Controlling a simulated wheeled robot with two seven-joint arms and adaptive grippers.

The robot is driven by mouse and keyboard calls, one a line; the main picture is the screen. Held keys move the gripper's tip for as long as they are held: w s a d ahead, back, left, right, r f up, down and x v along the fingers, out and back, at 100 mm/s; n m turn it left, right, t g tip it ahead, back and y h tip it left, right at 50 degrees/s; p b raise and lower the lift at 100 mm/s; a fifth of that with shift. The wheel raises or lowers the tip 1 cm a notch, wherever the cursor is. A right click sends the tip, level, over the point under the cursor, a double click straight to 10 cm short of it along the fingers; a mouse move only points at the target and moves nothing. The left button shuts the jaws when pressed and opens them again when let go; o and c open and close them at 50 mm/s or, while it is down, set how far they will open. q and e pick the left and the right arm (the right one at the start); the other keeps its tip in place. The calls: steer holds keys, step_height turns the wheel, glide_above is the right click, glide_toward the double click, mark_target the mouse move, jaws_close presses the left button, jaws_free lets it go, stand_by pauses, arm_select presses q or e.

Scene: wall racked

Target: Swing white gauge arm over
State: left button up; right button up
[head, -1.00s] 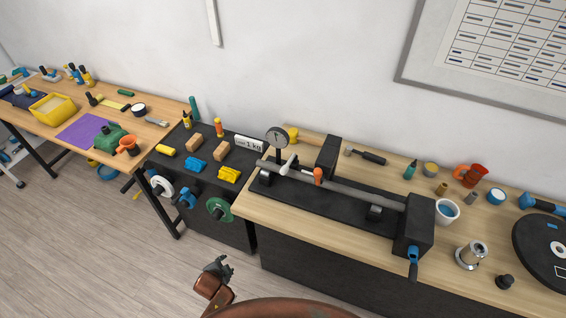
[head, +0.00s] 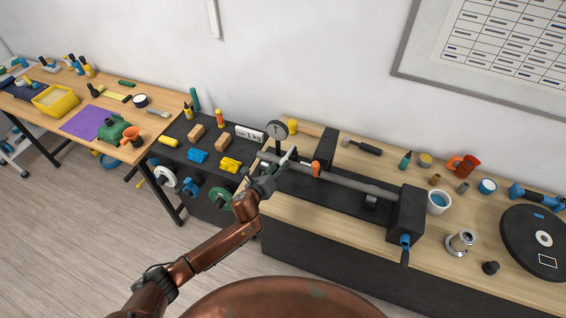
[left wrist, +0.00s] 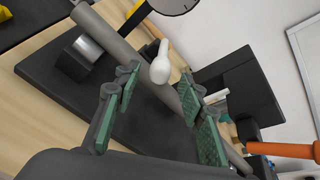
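The white gauge arm (head: 288,157) is a short white lever with a rounded end, standing up at a slant from the grey bar (head: 345,181) of the black fixture near the dial gauge (head: 277,131). In the left wrist view the white arm (left wrist: 160,65) shows between and beyond the two green-padded fingers. My left gripper (head: 270,177) is open and empty, just in front of the white arm and the bar. In the left wrist view the open gripper (left wrist: 162,100) points at the bar, with no clear contact. My right gripper is out of view.
An orange handle (head: 316,168) stands on the bar right of the white arm; it also shows in the left wrist view (left wrist: 283,149). A black block (head: 328,148) stands behind.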

mark_target(281, 164)
arm_select(q)
steer(key=shift+x, duration=2.2)
jaws_close()
